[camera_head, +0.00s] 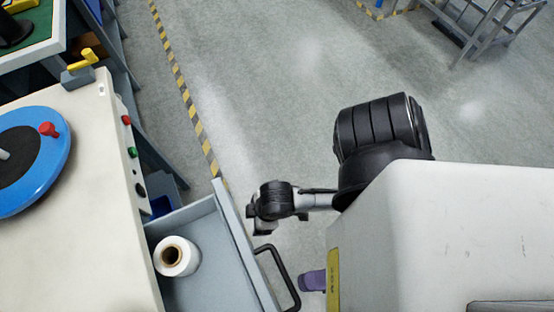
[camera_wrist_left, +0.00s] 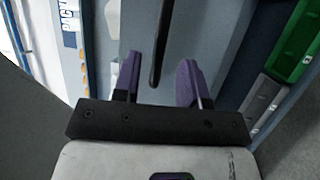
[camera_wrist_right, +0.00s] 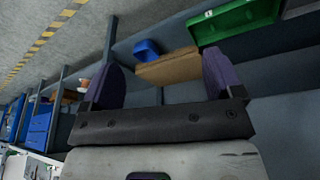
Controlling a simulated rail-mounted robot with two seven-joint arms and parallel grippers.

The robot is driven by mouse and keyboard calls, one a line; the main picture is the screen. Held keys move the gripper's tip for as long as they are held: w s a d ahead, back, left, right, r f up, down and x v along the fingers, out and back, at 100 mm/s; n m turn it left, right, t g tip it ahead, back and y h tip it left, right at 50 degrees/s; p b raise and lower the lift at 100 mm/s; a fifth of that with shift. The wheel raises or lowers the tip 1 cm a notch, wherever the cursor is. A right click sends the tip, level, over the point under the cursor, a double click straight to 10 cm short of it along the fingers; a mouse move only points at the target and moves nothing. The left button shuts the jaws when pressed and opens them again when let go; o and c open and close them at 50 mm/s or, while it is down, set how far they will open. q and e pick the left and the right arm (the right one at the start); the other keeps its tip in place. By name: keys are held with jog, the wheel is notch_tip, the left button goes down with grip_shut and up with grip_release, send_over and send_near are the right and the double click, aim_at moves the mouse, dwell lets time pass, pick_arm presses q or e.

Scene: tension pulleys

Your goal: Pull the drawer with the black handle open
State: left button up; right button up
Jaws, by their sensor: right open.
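The grey drawer (camera_head: 222,262) stands pulled out from the cream machine, with a white roll (camera_head: 176,256) in it. Its black handle (camera_head: 279,272) is a bent bar on the drawer's right front side. My left gripper (camera_head: 313,281) shows as a purple finger just right of the handle, apart from it; the rest of it is hidden. In the left wrist view, the two purple fingers (camera_wrist_left: 158,82) are spread, with the black handle bar (camera_wrist_left: 158,45) between and ahead of them. My right gripper (camera_wrist_right: 164,85) is open and empty in the right wrist view, facing shelving.
The cream machine (camera_head: 75,220) carries a blue disc (camera_head: 50,150) and side buttons. Bare floor (camera_head: 260,100) with a yellow-black stripe (camera_head: 180,85) lies beyond. The right wrist view shows a green bin (camera_wrist_right: 235,22), a cardboard box (camera_wrist_right: 168,68) and a blue bin (camera_wrist_right: 147,49).

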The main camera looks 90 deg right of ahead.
pick_arm(q)
jog(key=p+v, duration=0.1)
jog(key=v, duration=0.7)
jog(key=shift+s, duration=0.4)
jog(key=shift+d, duration=0.1)
